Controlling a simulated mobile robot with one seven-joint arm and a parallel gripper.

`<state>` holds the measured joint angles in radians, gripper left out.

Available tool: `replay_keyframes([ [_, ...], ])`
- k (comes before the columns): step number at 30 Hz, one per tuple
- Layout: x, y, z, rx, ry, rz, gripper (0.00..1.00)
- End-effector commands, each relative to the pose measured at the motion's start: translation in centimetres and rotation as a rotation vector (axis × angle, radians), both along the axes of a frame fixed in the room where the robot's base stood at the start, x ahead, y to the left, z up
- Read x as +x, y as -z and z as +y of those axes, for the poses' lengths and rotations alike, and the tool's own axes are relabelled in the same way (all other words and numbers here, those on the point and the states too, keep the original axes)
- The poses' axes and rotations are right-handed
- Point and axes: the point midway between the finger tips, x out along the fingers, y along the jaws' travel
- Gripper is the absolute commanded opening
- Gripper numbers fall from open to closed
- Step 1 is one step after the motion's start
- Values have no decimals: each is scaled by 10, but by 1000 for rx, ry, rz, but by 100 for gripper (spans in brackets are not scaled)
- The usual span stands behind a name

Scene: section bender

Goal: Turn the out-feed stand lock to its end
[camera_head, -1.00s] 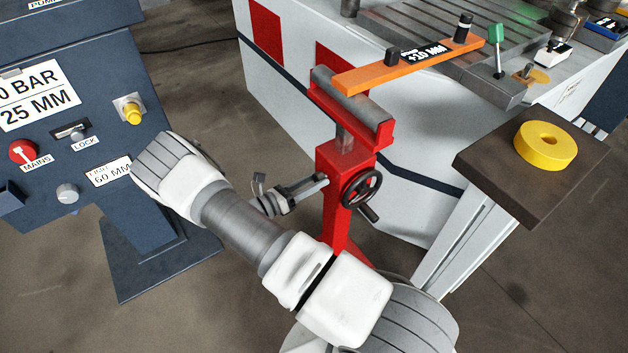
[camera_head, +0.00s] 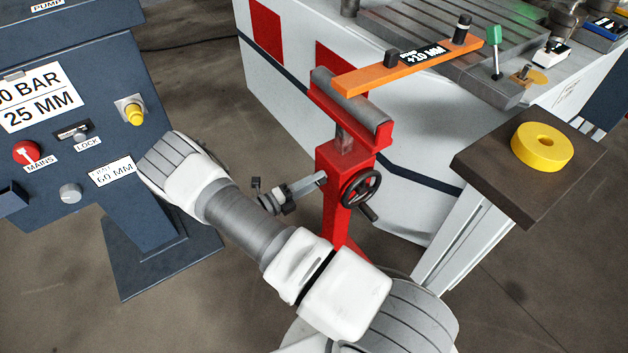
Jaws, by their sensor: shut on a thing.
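The red out-feed stand (camera_head: 334,180) stands upright in the middle, with a grey roller on top and a black handwheel (camera_head: 361,188) on its front. Its lock, a grey lever (camera_head: 309,183), sticks out from the left side of the post, below the roller. My gripper (camera_head: 284,196) is shut on the outer end of this lever, left of the post. My white and grey arm partly hides the gripper's body, and the fingers are small, so the exact grip is hard to see.
A blue control cabinet (camera_head: 75,125) with knobs stands at left, close to my arm's elbow. An orange bar (camera_head: 408,66) reaches over the stand from the grey machine table. A dark shelf (camera_head: 480,160) carries a yellow ring (camera_head: 542,147) at right.

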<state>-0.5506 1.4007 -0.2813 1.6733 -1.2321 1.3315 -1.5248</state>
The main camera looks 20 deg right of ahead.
Motion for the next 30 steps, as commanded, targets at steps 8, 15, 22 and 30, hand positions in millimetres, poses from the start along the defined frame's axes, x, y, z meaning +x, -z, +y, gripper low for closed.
replay_keyframes([
  [8,0,0,1,-48,0,258,0],
  [15,0,0,1,-86,0,451,0],
  [22,-1,0,1,-111,-1,580,0],
  [30,-1,0,1,-126,-1,656,0],
])
